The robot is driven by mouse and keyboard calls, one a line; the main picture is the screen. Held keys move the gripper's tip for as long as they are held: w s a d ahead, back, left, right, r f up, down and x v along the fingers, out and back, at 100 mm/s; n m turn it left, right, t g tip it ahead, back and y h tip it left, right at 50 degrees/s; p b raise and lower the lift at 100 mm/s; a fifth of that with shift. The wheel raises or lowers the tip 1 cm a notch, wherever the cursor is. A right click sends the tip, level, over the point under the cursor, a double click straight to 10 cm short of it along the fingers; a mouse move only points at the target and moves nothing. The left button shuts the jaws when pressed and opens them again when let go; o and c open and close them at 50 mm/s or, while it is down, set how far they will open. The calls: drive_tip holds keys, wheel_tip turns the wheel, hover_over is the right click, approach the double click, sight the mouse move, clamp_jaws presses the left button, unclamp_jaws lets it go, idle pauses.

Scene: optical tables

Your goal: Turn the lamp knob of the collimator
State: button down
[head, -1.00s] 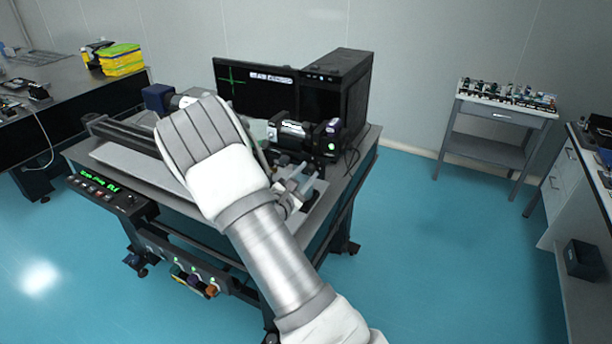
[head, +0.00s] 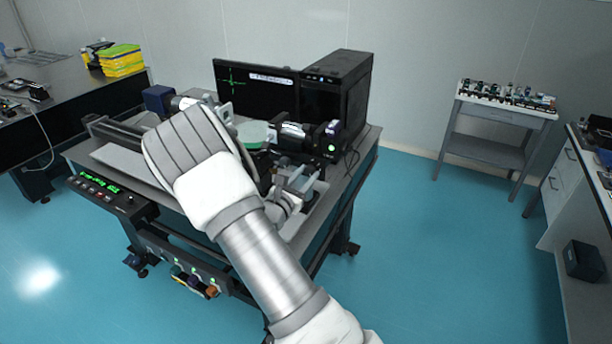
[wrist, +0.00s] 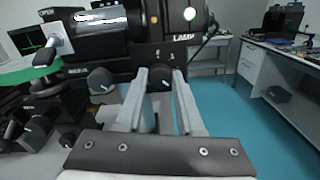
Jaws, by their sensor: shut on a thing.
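The collimator is a black cylinder body (wrist: 110,42) with a white "LAMP" label, filling the top of the wrist view. It also shows in the head view (head: 292,133), in front of the monitor. The lamp knob (wrist: 160,74) is dark and sits under the label, between my fingertips. My gripper (wrist: 161,82) is shut on it, one pale finger on each side. In the head view my gripper (head: 297,180) is partly hidden by my arm. A second black knob (wrist: 101,80) lies just left of my fingers, apart from them.
A monitor (head: 252,88) and black computer tower (head: 338,90) stand at the back of the optical table (head: 345,178). A green-topped disc (head: 254,133) sits beside the collimator. A control panel (head: 105,190) with a green readout is on the table's front edge. Open floor lies to the right.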

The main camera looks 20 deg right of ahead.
drive_tip(key=c, duration=0.5)
unclamp_jaws()
drive_tip(key=b+v, duration=0.2)
drive_tip(key=v, duration=1.5)
drive_tip(key=shift+s+a+b, duration=0.2)
drive_tip(key=shift+b, duration=0.15)
drive_tip(key=s+d+r+m+g+y, duration=0.25)
drive_tip(key=s+d+m+g, duration=0.2)
drive_tip(key=s+m, duration=0.25)
drive_tip(key=s+d+r+m+g+y, duration=0.2)
drive_tip(key=s+d+r+m+g, duration=0.1)
drive_tip(key=s+m+g, duration=0.4)
drive_tip(key=s+a+r+m+t+y, duration=0.2)
drive_tip(key=a+m+y, duration=0.1)
drive_tip(key=s+a+r+m+t+y, duration=0.2)
drive_tip(key=s+a+r+m+y, duration=0.1)
drive_tip(key=s+a+r+m+t+y, duration=0.2)
drive_tip(key=s+a+r+m+y, duration=0.1)
drive_tip(key=a, duration=0.1)
drive_tip(key=shift+s+a+r+y, duration=0.1)
drive_tip(key=shift+s+y, duration=0.1)
drive_tip(key=shift+y, duration=0.15)
